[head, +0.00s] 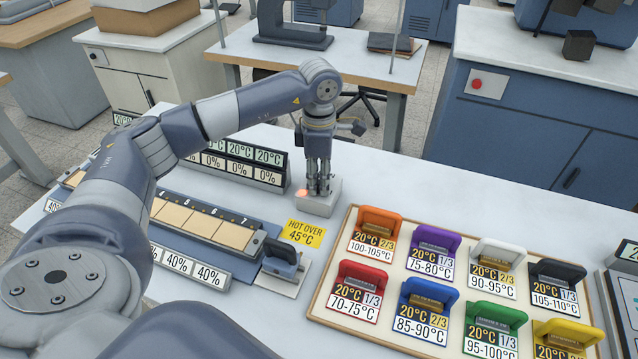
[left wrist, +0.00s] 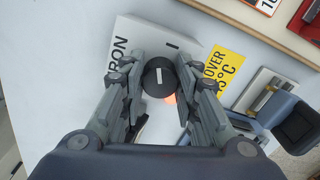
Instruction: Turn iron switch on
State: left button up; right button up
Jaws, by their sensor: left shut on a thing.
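The iron switch is a black round knob (left wrist: 159,78) with a white line on top, on a pale box (left wrist: 140,38) lettered "IRON". The white line runs nearly up and down in the left wrist view. In the head view the box (head: 316,206) stands on the white table, and the knob is hidden behind the fingers. My left gripper (head: 319,188) points straight down over the box. In the left wrist view its fingers (left wrist: 158,85) are shut on the knob, one on each side. An orange glow shows beside the knob.
A yellow "HOT OVER 45°C" sign (head: 304,233) lies in front of the box. An iron with a dark handle (head: 281,252) rests nearby. A tray (head: 337,245) of several coloured, labelled stamps is at the right. A row of display panels (head: 243,160) stands left of the box.

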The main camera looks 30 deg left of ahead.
aim_at(319, 179)
pick_arm(q)
jog(key=m+b, duration=0.2)
jog(key=m, duration=0.2)
jog(key=shift+m, duration=0.4)
dwell(0.4)
jog(key=o, duration=1.1)
notch_tip(319, 179, up, 12)
jog(key=shift+r, duration=0.1)
